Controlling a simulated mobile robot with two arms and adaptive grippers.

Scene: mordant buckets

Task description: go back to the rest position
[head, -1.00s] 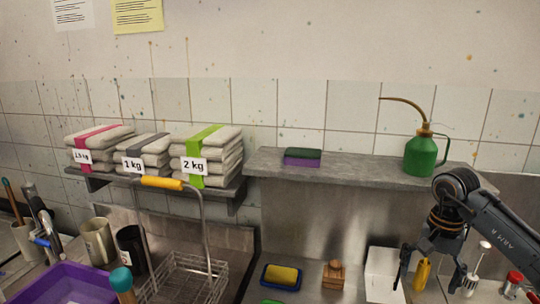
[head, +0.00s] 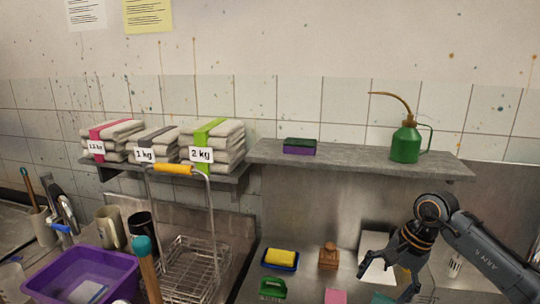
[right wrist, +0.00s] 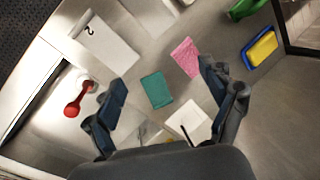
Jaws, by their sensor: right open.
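My right gripper (head: 387,284) is open over the metal counter at the lower right of the head view. In the right wrist view, its two fingers (right wrist: 163,88) are spread apart with nothing held between them. A teal pad (right wrist: 156,90) and a pink pad (right wrist: 186,57) lie on the counter beyond the fingers. My left gripper is not in view.
A shelf (head: 350,164) carries a green oil can (head: 406,144) and a dark sponge (head: 300,146). Below are a yellow sponge in a blue dish (head: 281,268), a wooden block (head: 328,256) and a wire basket (head: 190,270). A red-ended tool (right wrist: 76,106) lies left in the wrist view.

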